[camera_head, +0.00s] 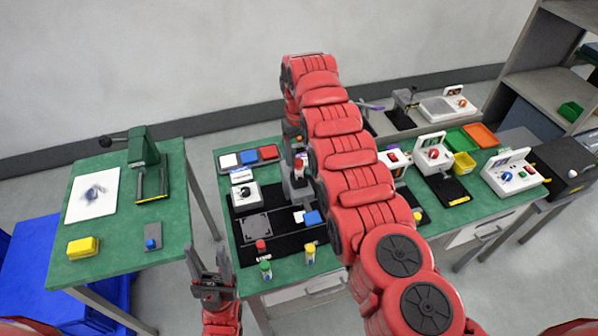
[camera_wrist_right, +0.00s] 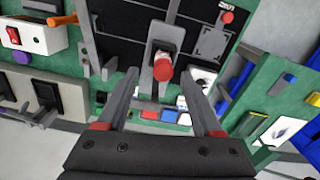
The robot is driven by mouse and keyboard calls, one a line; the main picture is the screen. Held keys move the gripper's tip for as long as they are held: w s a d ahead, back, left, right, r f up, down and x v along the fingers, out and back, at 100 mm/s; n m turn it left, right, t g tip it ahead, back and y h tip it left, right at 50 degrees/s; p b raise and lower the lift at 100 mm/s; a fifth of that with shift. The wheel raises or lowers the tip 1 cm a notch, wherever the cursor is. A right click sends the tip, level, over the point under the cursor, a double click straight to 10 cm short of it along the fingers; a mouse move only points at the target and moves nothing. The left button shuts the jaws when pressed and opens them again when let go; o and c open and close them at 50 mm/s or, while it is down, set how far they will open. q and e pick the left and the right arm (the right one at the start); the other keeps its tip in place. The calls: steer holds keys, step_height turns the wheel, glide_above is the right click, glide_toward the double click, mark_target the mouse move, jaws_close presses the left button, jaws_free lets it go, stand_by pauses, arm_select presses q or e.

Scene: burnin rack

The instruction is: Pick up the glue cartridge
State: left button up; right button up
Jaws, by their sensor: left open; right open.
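A red-capped cylinder with a pale body, which looks like the glue cartridge (camera_wrist_right: 163,68), sits in a grey stand (camera_wrist_right: 160,42) in the right wrist view. In the head view the cartridge (camera_head: 299,166) shows at the stand on the black mat, partly crowded by my right arm. My right gripper (camera_wrist_right: 163,74) is open, its fingers on either side of the red cap in the picture. I cannot tell whether they touch it or how far off it is. My left gripper (camera_head: 208,258) is open and empty, left of the bench's front corner.
A green-capped bottle (camera_head: 265,268) and a yellow-capped bottle (camera_head: 310,253) stand at the bench's front edge. A white box with a dial (camera_head: 245,195) and small coloured bins (camera_head: 248,157) are near the stand. A green press (camera_head: 145,160) stands on the left table.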

mark_target(299, 161)
steer(key=f, duration=0.1)
steer(key=f+p, duration=0.1)
steer(key=f, duration=0.2)
steer(key=shift+s+a+f, duration=0.15)
steer(key=shift+s+f, duration=0.05)
steer(key=shift+s, duration=0.2)
steer(key=shift+w+f, duration=0.15)
steer(key=shift+w, duration=0.05)
jaws_close()
